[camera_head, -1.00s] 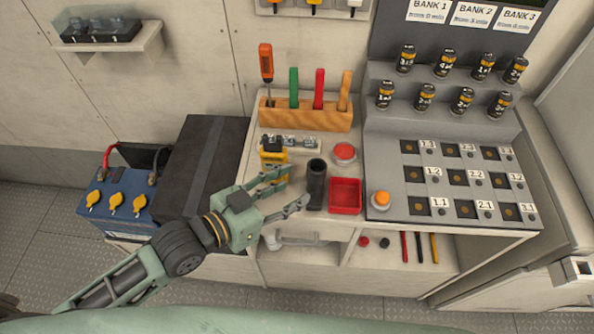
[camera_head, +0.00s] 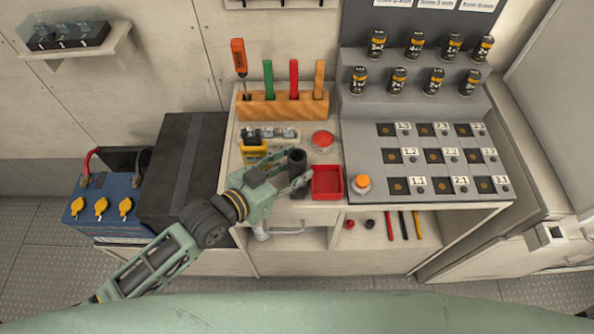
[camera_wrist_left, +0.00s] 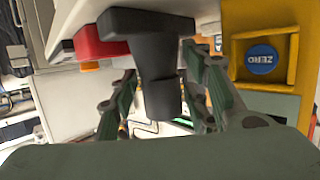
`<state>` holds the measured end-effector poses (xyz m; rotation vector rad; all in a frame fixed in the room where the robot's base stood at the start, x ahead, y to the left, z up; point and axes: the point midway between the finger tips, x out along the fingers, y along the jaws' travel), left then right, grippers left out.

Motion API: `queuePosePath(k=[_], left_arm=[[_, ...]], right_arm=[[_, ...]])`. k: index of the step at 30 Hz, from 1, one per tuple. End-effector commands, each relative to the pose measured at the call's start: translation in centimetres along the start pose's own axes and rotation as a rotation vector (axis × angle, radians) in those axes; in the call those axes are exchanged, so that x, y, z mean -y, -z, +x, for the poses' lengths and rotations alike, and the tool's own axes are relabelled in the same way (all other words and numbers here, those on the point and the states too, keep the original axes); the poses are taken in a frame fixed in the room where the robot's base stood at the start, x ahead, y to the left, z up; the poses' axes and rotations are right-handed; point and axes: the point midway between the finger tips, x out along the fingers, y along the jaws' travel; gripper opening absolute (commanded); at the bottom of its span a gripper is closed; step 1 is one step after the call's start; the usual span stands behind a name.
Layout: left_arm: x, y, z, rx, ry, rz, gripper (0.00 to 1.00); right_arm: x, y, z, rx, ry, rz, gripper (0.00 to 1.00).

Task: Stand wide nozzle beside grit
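A dark upright tube with a wider foot, which looks like the wide nozzle (camera_head: 297,159), stands on the bench's left part, near its front edge. In the left wrist view the nozzle (camera_wrist_left: 155,65) is between the fingers, with gaps visible on both sides. My left gripper (camera_head: 291,180) is open around it, coming from the front left. The left gripper also shows in the left wrist view (camera_wrist_left: 160,105). I cannot identify anything as grit. My right gripper is not in view.
A red tray (camera_head: 327,182) is close right of the nozzle. A yellow device (camera_head: 254,152) is at its left. A red button (camera_head: 322,140) and a wooden tool rack (camera_head: 283,106) are behind. A grey panel with sockets (camera_head: 425,140) fills the right.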

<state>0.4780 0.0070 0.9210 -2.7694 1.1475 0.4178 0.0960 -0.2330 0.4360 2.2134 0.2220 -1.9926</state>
Motion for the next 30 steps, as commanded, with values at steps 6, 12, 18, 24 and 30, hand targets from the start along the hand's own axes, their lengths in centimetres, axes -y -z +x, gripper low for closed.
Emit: queuePosePath(k=[6,12,18,24,30], left_arm=[[0.0,0.0,0.0,0.0,0.0,0.0,0.22],[0.0,0.0,0.0,-0.001,0.0,0.0,0.05],[0.0,0.1,-0.1,-0.001,0.0,0.0,0.02],[0.0,1.1,-0.3,-0.003,0.0,0.001,0.02],[0.0,4.3,-1.3,-0.007,0.0,0.002,0.02]], right_arm=[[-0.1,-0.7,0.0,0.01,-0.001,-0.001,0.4],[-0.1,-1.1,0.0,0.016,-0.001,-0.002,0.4],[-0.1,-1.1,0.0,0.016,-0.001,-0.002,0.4],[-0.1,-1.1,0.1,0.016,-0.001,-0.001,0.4],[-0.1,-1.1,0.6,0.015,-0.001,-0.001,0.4]])
